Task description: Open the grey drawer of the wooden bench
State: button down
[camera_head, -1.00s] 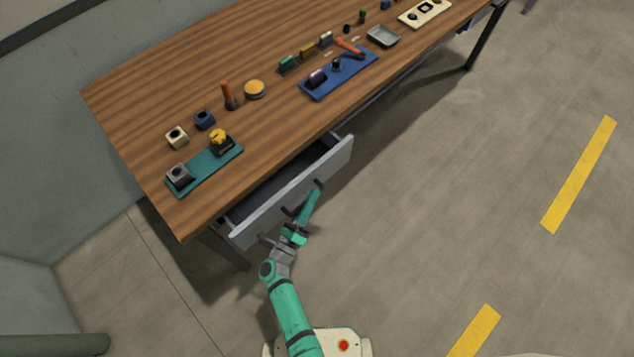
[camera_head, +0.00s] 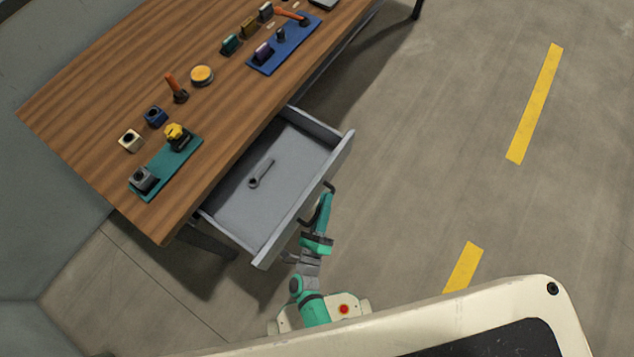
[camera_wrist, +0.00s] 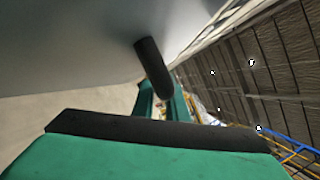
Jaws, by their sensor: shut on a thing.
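The grey drawer (camera_head: 286,152) of the wooden bench (camera_head: 215,115) is pulled well out, its inside open to view. A small grey wrench (camera_head: 261,173) lies on its floor. The drawer's dark bar handle (camera_head: 331,187) is on the front panel. My gripper (camera_head: 322,208) is shut on this handle from outside the front. In the wrist view one end of the dark handle (camera_wrist: 152,68) shows beyond the green, dark-padded fingers. The fingers hide the middle of the handle.
On the bench top are a green board (camera_head: 165,165) with a yellow-topped part, a blue board (camera_head: 285,45), a round yellow-topped piece (camera_head: 202,75) and several small blocks. The concrete floor (camera_head: 430,150) right of the drawer is clear, with yellow stripes (camera_head: 535,105).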

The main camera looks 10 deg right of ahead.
jog(key=shift+w+d+r, duration=0.1)
jog(key=shift+r, duration=0.1)
jog(key=c, duration=1.8)
grip_release()
jog(key=shift+o, duration=0.2)
jog(key=shift+f, duration=0.1)
jog(key=shift+s+a+f, duration=0.2)
jog(key=shift+s+a, duration=0.1)
jog(key=shift+s, duration=0.25)
jog(key=v, duration=0.9)
jog(key=shift+s+a, duration=0.15)
jog(key=shift+s, duration=0.15)
